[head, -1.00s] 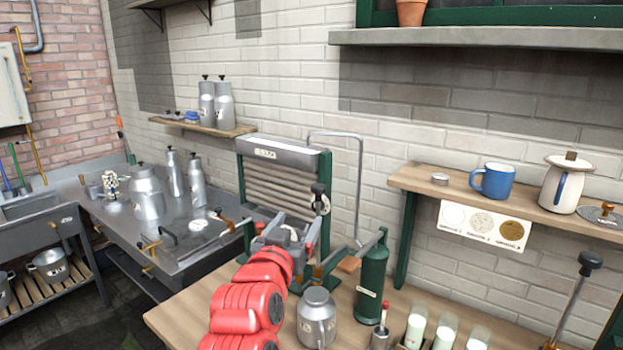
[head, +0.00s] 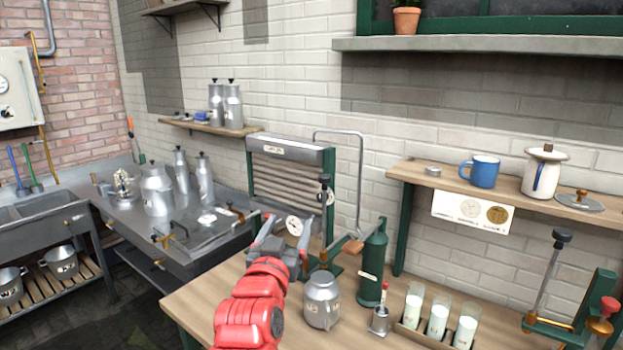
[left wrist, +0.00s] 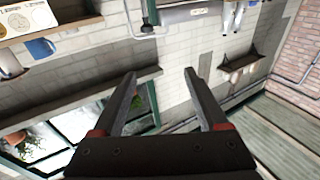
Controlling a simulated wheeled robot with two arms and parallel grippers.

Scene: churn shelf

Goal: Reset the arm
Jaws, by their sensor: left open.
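My red left arm (head: 250,305) comes up from the bottom of the head view. Its grey left gripper (head: 285,226) is raised over the wooden worktable, in front of the ribbed metal cooler (head: 290,178). In the left wrist view, the two dark fingers of the left gripper (left wrist: 160,73) stand wide apart with nothing between them. Beyond them are the brick wall and a window. My right arm and gripper are not in view.
A grey can (head: 321,300) and green cylinder (head: 372,270) stand close right of my arm. A rack (head: 425,340) holds milk glasses. The wall shelf (head: 412,172) carries a blue mug (head: 482,171) and white pot (head: 542,173). A steel counter (head: 120,226) is at left.

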